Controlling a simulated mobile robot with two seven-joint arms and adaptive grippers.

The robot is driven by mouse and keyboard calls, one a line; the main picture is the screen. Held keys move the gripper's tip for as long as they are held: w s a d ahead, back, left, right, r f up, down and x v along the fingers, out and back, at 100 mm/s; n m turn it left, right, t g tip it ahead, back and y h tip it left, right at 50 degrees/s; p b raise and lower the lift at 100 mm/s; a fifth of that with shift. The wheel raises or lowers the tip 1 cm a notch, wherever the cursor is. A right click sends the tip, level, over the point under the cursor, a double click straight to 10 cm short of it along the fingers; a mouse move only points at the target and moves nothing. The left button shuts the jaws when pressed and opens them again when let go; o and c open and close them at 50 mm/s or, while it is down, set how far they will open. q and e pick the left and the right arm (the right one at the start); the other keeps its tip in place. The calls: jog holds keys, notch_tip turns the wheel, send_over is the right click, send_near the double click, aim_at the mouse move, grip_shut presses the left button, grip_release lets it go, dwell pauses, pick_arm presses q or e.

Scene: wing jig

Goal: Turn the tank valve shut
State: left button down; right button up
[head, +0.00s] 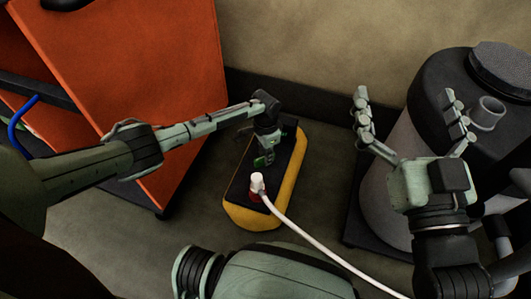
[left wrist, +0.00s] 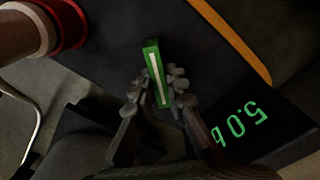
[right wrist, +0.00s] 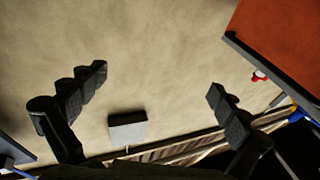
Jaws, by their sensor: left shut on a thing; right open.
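The tank (head: 237,208) is a long yellow unit with a black top, standing on the floor in the middle of the head view. Its valve is a green lever (left wrist: 152,48) with a white stripe, upright between my fingers in the left wrist view. My left gripper (head: 265,158) is shut on this lever, and its fingers hide part of it. A green display (left wrist: 242,122) beside it appears to read 5.0 b. My right gripper (head: 407,108) is open and empty, raised in front of the grey vessel at the right.
A white hose (head: 300,233) with a red collar (left wrist: 70,22) joins the tank's near end and runs to the lower right. An orange cabinet (head: 150,60) stands at the left. A grey vessel with a black lid (head: 440,75) stands at the right.

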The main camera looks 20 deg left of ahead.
pick_arm(q)
jog(key=m, duration=0.2)
jog(key=shift+s+m, duration=0.1)
jog(key=shift+m, duration=0.3)
jog(key=shift+m+p, duration=0.3)
jog(key=shift+m, duration=0.6)
jog(key=shift+s+d+m, duration=0.1)
jog(key=shift+m, duration=2.5)
pick_arm(e)
jog(key=shift+w+d+f+g+h, duration=0.2)
jog(key=shift+d+f+g+h, duration=0.15)
jog(key=shift+f, duration=0.5)
jog(key=shift+w+d+f+g+h, duration=0.15)
jog(key=shift+d+f+g, duration=0.25)
jog(key=shift+f, duration=0.5)
jog(key=shift+w+d+f+g+h, duration=0.2)
jog(key=shift+f+g, duration=0.25)
jog(key=shift+f, duration=0.4)
pick_arm(q)
jog(key=c, duration=1.5)
grip_release()
jog(key=shift+c, duration=0.2)
